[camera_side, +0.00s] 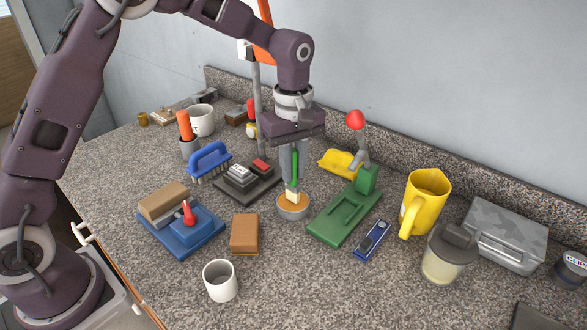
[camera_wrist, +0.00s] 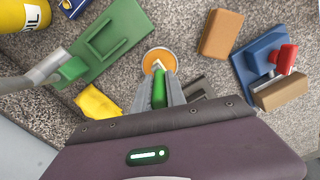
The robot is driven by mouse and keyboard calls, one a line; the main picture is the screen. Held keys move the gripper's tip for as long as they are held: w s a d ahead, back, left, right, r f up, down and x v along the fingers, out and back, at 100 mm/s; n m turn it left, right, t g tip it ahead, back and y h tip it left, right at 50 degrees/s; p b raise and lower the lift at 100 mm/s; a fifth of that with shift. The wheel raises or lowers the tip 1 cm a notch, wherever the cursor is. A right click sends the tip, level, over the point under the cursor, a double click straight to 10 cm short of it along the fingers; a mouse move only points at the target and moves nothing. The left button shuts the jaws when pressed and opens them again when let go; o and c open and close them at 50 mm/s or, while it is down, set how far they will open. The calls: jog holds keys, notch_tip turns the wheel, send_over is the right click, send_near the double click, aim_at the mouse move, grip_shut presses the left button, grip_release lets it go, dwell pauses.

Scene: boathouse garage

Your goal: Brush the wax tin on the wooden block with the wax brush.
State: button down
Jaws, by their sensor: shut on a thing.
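My gripper (camera_side: 293,165) is shut on the green handle of the wax brush (camera_side: 294,172) and points down. The brush stands nearly upright, its pale bristles down at the amber surface of the round wax tin (camera_side: 292,212). In the wrist view my gripper (camera_wrist: 160,92), the brush's green handle (camera_wrist: 159,94) and the tin (camera_wrist: 152,56) line up, the brush covering part of the tin. I cannot tell how firmly the bristles touch the wax. The tin sits on the counter. A brown wooden-looking block (camera_side: 245,234) lies left of it, apart, and shows in the wrist view (camera_wrist: 220,34).
A green tray-like holder (camera_side: 340,222) stands close right of the tin. A blue base (camera_side: 180,238) with a tan block and red knob is at left. A white mug (camera_side: 220,280), yellow jug (camera_side: 426,200) and lidded jar (camera_side: 446,262) stand nearby. Bare counter lies in front.

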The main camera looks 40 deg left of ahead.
aim_at(294, 150)
jog(key=shift+r, duration=3.2)
